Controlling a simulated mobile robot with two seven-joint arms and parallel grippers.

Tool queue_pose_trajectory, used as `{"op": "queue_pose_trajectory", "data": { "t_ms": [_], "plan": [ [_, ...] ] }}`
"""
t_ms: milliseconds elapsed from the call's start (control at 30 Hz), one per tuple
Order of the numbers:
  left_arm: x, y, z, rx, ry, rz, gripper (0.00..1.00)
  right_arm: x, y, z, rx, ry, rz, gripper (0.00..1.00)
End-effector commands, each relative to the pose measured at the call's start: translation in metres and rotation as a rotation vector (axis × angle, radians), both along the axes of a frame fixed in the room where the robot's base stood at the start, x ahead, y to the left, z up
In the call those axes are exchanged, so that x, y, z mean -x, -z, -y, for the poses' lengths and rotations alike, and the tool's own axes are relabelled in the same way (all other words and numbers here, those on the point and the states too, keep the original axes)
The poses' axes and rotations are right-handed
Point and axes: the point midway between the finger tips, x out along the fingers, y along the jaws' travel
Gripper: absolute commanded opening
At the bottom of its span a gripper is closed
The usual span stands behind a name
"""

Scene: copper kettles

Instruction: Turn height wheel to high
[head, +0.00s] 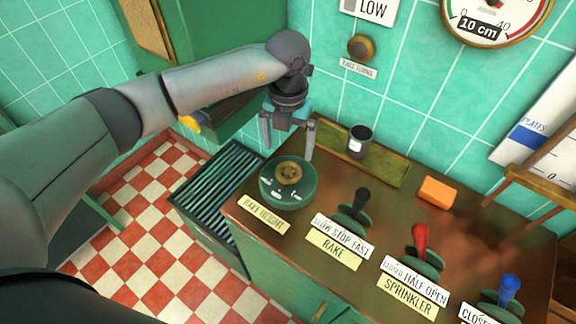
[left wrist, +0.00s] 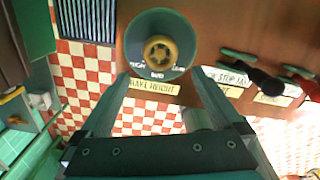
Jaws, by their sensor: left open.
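The height wheel (head: 269,192) is a round green dial with a brass knob (head: 289,174) at its centre, on the left end of the brown counter behind a "RAKE HEIGHT" label (head: 264,214). In the left wrist view the wheel (left wrist: 136,55) shows small markings around the knob, apparently high, mid and low. My left gripper (head: 287,146) is open and empty, pointing down just above and behind the wheel, apart from the knob. In the left wrist view its fingers (left wrist: 161,82) spread on either side below the wheel. My right gripper is out of view.
A wall sign (head: 373,10) reads "LOW"; a gauge (head: 490,12) shows 10 cm. Black rake (head: 362,198), red sprinkler (head: 420,238) and blue (head: 509,288) levers line the counter. A metal cup (head: 360,141) stands on a tray behind; an orange block (head: 437,192) lies right.

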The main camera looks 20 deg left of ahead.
Motion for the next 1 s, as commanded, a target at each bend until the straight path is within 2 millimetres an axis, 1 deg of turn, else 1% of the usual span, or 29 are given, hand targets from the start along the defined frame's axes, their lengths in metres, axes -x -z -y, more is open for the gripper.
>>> {"op": "queue_pose_trajectory", "data": {
  "t_ms": [33,200,300,400,600,833,1000],
  "plan": [
    [0.001,0.012,0.000,-0.001,0.000,-0.004,1.00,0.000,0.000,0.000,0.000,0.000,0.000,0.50],
    [0.001,0.047,0.001,0.001,0.001,-0.003,1.00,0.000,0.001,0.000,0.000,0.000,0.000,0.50],
    [0.001,0.063,0.000,0.000,0.000,-0.003,1.00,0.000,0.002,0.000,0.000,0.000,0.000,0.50],
    [0.000,0.074,0.000,0.001,0.001,-0.001,1.00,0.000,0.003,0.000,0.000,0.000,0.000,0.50],
    [0.000,0.084,0.000,0.002,0.002,0.001,1.00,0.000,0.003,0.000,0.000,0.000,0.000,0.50],
    [0.000,0.084,0.000,0.002,0.002,0.001,1.00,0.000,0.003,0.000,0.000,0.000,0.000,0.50],
    [0.000,0.084,0.000,0.002,0.002,0.001,0.81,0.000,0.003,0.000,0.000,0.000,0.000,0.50]
  ]
}}
